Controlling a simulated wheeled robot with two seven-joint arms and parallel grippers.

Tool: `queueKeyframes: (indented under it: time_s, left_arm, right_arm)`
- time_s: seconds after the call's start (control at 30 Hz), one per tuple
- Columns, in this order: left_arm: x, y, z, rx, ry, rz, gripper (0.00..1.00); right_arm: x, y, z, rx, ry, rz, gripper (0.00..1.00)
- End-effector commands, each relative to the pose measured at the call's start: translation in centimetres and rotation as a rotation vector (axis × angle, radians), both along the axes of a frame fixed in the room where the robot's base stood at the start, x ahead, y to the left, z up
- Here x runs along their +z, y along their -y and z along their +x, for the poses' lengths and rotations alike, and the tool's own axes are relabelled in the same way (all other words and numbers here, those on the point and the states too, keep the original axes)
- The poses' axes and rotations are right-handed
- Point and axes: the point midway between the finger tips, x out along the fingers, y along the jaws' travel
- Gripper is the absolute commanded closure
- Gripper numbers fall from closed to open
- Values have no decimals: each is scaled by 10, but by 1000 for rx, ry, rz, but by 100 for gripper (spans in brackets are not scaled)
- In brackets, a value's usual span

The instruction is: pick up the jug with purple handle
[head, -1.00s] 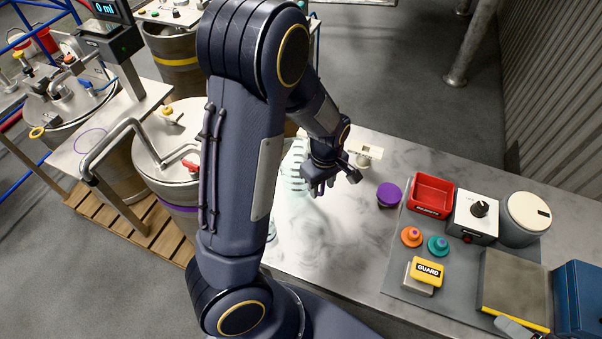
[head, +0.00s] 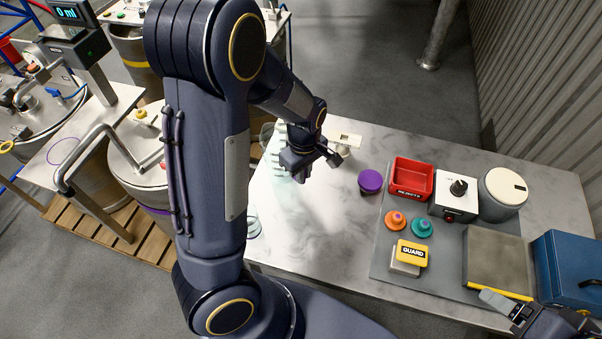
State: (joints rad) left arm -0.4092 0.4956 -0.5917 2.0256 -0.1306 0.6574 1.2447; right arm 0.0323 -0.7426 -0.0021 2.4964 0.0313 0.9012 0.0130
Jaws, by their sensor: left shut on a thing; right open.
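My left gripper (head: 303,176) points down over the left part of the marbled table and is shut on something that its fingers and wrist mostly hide. Beside it, a clear, glassy shape with pale tooth-like marks (head: 279,158) shows partly behind my arm. I cannot tell whether this is the jug, and no purple handle can be made out there. A purple round-topped piece (head: 371,181) stands on the table to the right of the gripper. My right gripper (head: 502,304) is at the lower right edge, open, with only part of it in view.
A grey mat (head: 450,262) holds a red tray (head: 412,179), a white knob box (head: 454,197), orange (head: 396,221) and teal (head: 422,228) knobs, and a yellow GUARD block (head: 411,254). A blue box (head: 570,272) stands at right. Steel vessels (head: 150,180) stand left. Mid-table is clear.

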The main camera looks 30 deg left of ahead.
Motion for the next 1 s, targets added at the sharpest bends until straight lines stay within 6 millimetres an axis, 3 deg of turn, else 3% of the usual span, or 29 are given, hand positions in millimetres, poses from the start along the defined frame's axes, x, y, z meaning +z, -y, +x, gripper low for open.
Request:
queueKeyframes:
  time_s: [0.07, 0.33, 0.6, 0.8, 1.0]
  left_arm:
    - [19, 1, 2, -2, 10, -2, 100]
    - [82, -30, -48, 2, 9, -7, 100]
    - [103, -61, -96, 4, 4, -4, 100]
    - [111, -72, -114, 0, 3, -1, 100]
    - [113, -75, -119, -1, 0, 0, 100]
  right_arm:
    - [1, 0, 0, 0, 0, 0, 24]
    - [15, 0, 0, 0, 0, 0, 24]
    - [21, 0, 0, 0, 0, 0, 24]
    - [23, 0, 0, 0, 0, 0, 24]
    - [23, 0, 0, 0, 0, 0, 24]
